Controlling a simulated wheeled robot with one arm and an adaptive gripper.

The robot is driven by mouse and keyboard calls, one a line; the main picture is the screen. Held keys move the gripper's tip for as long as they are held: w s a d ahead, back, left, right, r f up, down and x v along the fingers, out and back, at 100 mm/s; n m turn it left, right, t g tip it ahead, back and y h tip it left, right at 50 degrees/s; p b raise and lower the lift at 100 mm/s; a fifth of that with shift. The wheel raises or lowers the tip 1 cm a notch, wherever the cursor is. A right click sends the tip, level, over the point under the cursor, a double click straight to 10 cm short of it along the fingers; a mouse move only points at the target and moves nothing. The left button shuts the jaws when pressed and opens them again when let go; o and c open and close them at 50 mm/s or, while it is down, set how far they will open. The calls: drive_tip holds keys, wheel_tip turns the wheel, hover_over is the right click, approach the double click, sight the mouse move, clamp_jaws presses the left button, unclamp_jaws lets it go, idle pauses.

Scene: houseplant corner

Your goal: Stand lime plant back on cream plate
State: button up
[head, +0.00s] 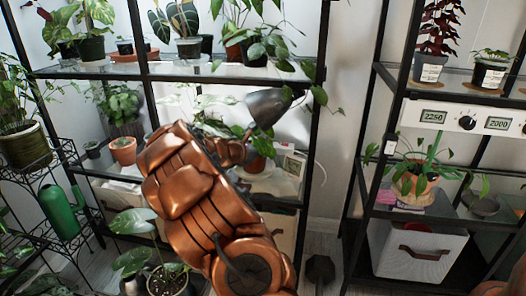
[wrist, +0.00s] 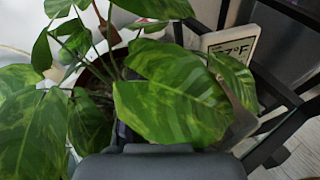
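The lime plant (wrist: 172,95) fills much of the wrist view with broad, lime-mottled leaves. Its stems rise from a pot with dark soil at the left, partly covered by leaves. In the head view, a leafy plant (head: 212,103) and a terracotta pot (head: 258,162) show on the middle shelf behind my copper arm; I cannot tell whether the pot is upright or tilted. My gripper (wrist: 165,140) reaches in among the leaves, which hide its fingertips and any contact with the pot. I cannot make out the cream plate for certain.
A white display box (wrist: 232,45) stands close behind the leaves, beside black shelf posts. A dark grey cone-shaped thing (head: 268,106) is above the terracotta pot. A smaller terracotta pot (head: 123,150) stands left on the shelf. Another shelf (head: 385,100) is at the right.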

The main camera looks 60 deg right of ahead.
drive_tip(key=shift+a+r, duration=0.25)
drive_tip(key=shift+r, duration=0.25)
drive_tip(key=p+v, duration=0.3)
drive_tip(key=v, duration=0.8)
drive_tip(key=shift+a+p, duration=0.25)
drive_tip(key=shift+p, duration=0.15)
drive_tip(key=s+a+f+m+y, duration=0.1)
drive_tip(key=s+a+m+y, duration=0.3)
drive_tip(key=s+a, duration=0.4)
drive_tip(key=s+a+f+m+g+y, duration=0.1)
drive_tip(key=s+a+m+y, duration=0.4)
drive_tip(key=a, duration=1.7)
drive_tip(key=s+a+f+m+y, duration=0.3)
drive_tip(key=s+a+m+y, duration=0.1)
drive_tip(key=s+a, duration=0.9)
drive_tip(key=shift+a+m+g+y, duration=0.4)
drive_tip(key=shift+a+m, duration=0.2)
drive_tip(key=shift+a, duration=0.6)
